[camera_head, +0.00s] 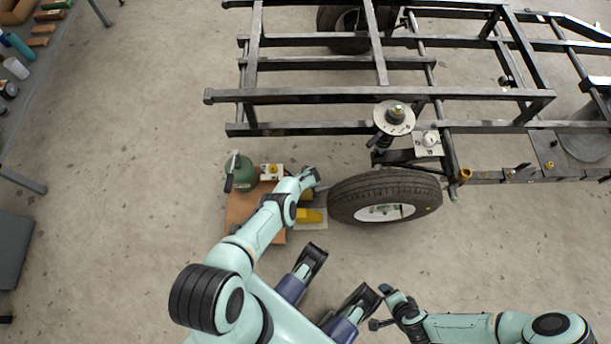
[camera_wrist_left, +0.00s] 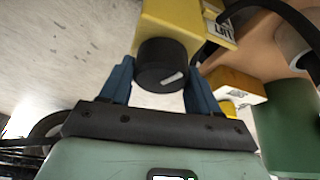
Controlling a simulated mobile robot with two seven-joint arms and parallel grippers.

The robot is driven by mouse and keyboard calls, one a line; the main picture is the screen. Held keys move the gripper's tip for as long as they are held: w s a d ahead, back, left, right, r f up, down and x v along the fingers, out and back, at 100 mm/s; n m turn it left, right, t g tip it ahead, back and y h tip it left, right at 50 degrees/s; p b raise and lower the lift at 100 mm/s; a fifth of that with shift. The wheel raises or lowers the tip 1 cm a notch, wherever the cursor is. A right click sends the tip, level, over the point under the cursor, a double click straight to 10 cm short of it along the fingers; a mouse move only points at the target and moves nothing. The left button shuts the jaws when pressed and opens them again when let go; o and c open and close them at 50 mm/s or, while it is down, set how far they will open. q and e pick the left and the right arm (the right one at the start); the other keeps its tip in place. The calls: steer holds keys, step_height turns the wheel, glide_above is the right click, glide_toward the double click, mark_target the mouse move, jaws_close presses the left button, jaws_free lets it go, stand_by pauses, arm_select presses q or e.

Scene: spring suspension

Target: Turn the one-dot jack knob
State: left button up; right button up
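In the left wrist view a round black knob (camera_wrist_left: 163,65) with a white mark faces me on the end of a yellow block (camera_wrist_left: 172,20). My left gripper (camera_wrist_left: 163,72) has one blue finger on each side of the knob, with no clear gap; I cannot tell whether they press on it. In the head view my left gripper (camera_head: 311,177) is low beside the wheel, hiding the knob. A yellow part (camera_head: 312,216) shows just below it. No dot marking is readable. My right gripper (camera_head: 386,304) is away from the knob, at the lower middle; its finger opening is unclear.
A tyred wheel (camera_head: 385,197) stands right of my left gripper, under a dark metal frame (camera_head: 380,97). A green canister (camera_head: 241,172) and a white box with a yellow button (camera_head: 271,171) stand left of it. Bare floor lies left.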

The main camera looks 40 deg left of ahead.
arm_select(q)
steer(key=shift+m, duration=0.6)
arm_select(e)
steer(key=shift+s+a+r, duration=0.1)
steer(key=shift+s, duration=0.1)
arm_select(q)
steer(key=shift+m+t+h, duration=0.3)
steer(key=shift+m+t, duration=0.1)
steer(key=shift+m, duration=0.8)
steer(key=shift+m+t+h+b, duration=0.5)
steer(key=shift+m+h, duration=0.3)
steer(key=shift+m, duration=0.7)
arm_select(e)
steer(key=shift+w+d+f+t, duration=0.15)
steer(key=shift+w+d+f, duration=0.1)
steer(key=shift+w+f, duration=0.15)
steer(key=shift+w+d+f+t, duration=0.15)
steer(key=shift+w+d+f, duration=0.1)
steer(key=shift+w, duration=0.25)
arm_select(q)
steer(key=o, duration=1)
arm_select(e)
steer(key=shift+r, duration=0.1)
